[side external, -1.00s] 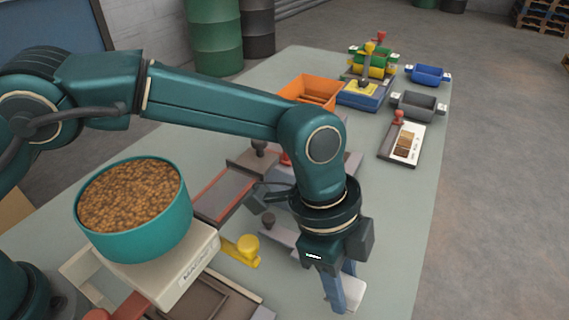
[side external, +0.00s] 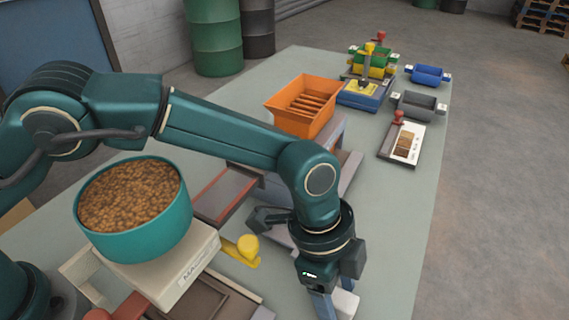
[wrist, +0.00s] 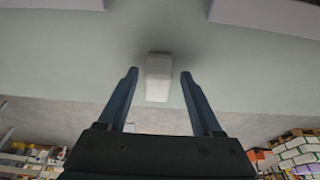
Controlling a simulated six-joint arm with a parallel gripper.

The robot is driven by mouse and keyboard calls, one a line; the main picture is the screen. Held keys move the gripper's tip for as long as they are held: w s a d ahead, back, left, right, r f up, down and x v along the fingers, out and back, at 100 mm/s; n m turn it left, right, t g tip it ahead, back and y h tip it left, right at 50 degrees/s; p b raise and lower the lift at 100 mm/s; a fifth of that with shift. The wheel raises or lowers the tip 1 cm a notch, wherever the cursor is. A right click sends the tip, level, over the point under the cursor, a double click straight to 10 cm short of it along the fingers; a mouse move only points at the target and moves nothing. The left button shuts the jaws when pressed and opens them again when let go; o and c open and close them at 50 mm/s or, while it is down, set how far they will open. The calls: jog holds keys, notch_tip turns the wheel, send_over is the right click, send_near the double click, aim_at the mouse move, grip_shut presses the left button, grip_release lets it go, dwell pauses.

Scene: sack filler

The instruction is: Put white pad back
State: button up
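The white pad (side external: 346,302) is a small pale block at the bottom of the side view, beside my gripper's blue fingers and partly cut off by the frame edge. In the wrist view the white pad (wrist: 158,80) is between the two fingers, with a visible gap on each side. My gripper (wrist: 159,74) is open around it, and no finger appears to touch it. In the side view my gripper (side external: 322,303) points down, its fingertips below the frame. What the pad rests on is hard to tell.
A teal bowl of brown grain (side external: 135,205) stands on a cream scale (side external: 185,265) at left. An orange hopper (side external: 305,103) and a yellow-knobbed piece (side external: 246,248) are nearby. Blue and grey trays (side external: 420,104) are at the far right. The table's right strip (side external: 400,210) is clear.

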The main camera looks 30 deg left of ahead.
jog(key=shift+r, duration=0.1)
jog(key=v, duration=1.2)
jog(key=shift+r, duration=0.15)
jog(key=a+r+n+t, duration=0.1)
jog(key=a+r+n, duration=0.1)
jog(key=a, duration=0.3)
jog(key=w+a+r+n+t, duration=0.1)
jog(key=a+r+n, duration=0.1)
jog(key=a+r, duration=0.2)
jog(key=a+r+n+t, duration=0.2)
jog(key=a+r, duration=0.2)
jog(key=a, duration=0.2)
jog(key=shift+w+r, duration=0.1)
jog(key=shift+w, duration=0.1)
jog(key=s+a+f+n+y, duration=0.1)
jog(key=s+a+f+n, duration=0.2)
jog(key=s+a+n, duration=0.2)
jog(key=s+a+f+n+t+y, duration=0.1)
jog(key=s+a+f+n+y, duration=0.1)
jog(key=s+a+f+n, duration=0.2)
jog(key=s+a+n, duration=0.1)
jog(key=a+n, duration=0.2)
jog(key=shift+s+f+t, duration=0.25)
jog(key=shift+s+t, duration=0.05)
jog(key=shift+a, duration=0.1)
